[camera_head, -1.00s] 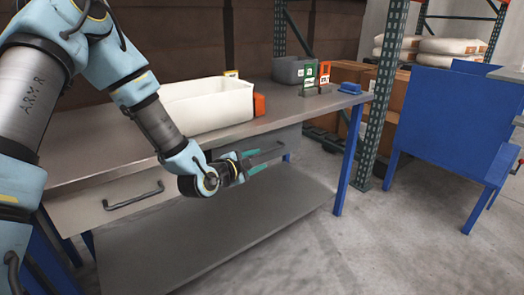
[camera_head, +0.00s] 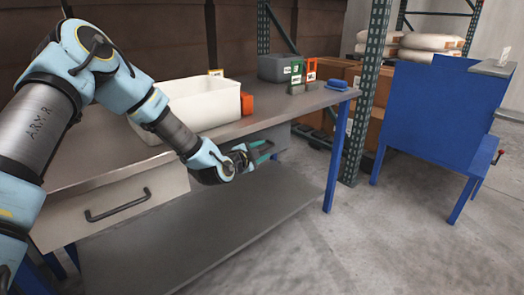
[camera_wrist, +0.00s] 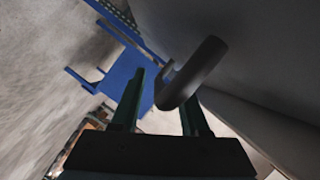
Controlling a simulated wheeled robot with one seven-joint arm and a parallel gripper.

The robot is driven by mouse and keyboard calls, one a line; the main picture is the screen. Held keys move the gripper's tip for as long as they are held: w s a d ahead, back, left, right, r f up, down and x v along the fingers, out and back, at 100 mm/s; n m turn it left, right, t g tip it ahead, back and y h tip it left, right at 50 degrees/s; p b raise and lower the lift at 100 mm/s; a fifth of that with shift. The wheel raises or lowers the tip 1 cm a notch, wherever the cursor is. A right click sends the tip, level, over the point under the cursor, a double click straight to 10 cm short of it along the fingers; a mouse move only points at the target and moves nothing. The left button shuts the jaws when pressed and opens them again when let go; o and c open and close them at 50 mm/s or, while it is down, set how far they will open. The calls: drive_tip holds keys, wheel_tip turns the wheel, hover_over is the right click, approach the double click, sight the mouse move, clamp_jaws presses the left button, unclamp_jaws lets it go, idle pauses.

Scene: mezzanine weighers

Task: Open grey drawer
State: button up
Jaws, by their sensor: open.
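The grey drawer (camera_head: 281,138) is under the right part of the workbench top, partly hidden behind my gripper. It looks closed, though my arm covers much of its front. My gripper (camera_head: 264,152) is at the drawer's front with its green fingers open. In the wrist view, the dark curved handle (camera_wrist: 197,72) stands out from the grey drawer front (camera_wrist: 255,55). The open fingers of my gripper (camera_wrist: 162,84) are on either side of the near part of the handle. I cannot tell whether they touch it.
A beige drawer (camera_head: 165,190) with a dark handle is at the bench's left. A white bin (camera_head: 205,106), a grey bin (camera_head: 285,67) and small coloured items stand on top. A lower shelf (camera_head: 190,240) lies below. A blue stand (camera_head: 425,110) is at right, with open floor between.

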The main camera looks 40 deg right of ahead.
drive_tip(key=shift+d, duration=0.2)
clamp_jaws()
idle(0.3)
drive_tip(key=shift+f, duration=0.1)
idle(1.0)
